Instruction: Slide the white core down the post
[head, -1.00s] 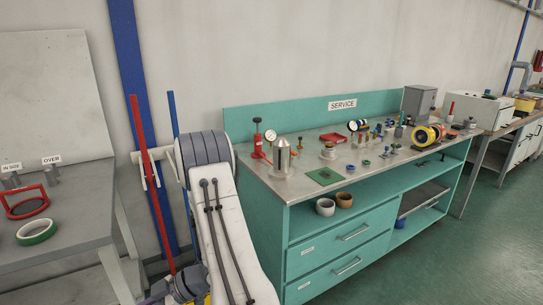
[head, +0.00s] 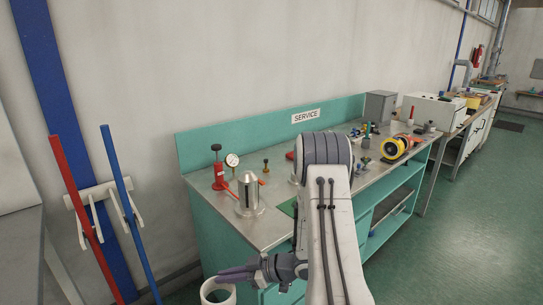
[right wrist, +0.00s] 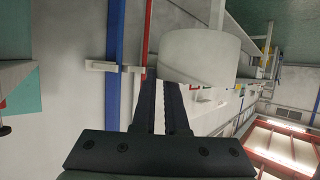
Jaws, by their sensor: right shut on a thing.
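The white core (head: 213,293) is a short hollow ring low in the head view, cut off by the bottom edge, with its opening facing up. My right gripper (head: 228,277) is shut on its wall. In the right wrist view the core (right wrist: 200,58) sits at the tips of the dark fingers (right wrist: 163,88). A silver upright post with a tapered top (head: 248,190) stands on the near left corner of the service bench. The core is apart from this post, in front of the bench and lower in the picture. My left gripper is not in view.
The teal service bench (head: 198,148) carries a red tool (head: 217,172), a gauge (head: 232,160) and a yellow-rimmed reel (head: 396,148). My right arm hides part of its top. Red (head: 75,185) and blue (head: 125,210) bars lean by the wall at left. The right floor is clear.

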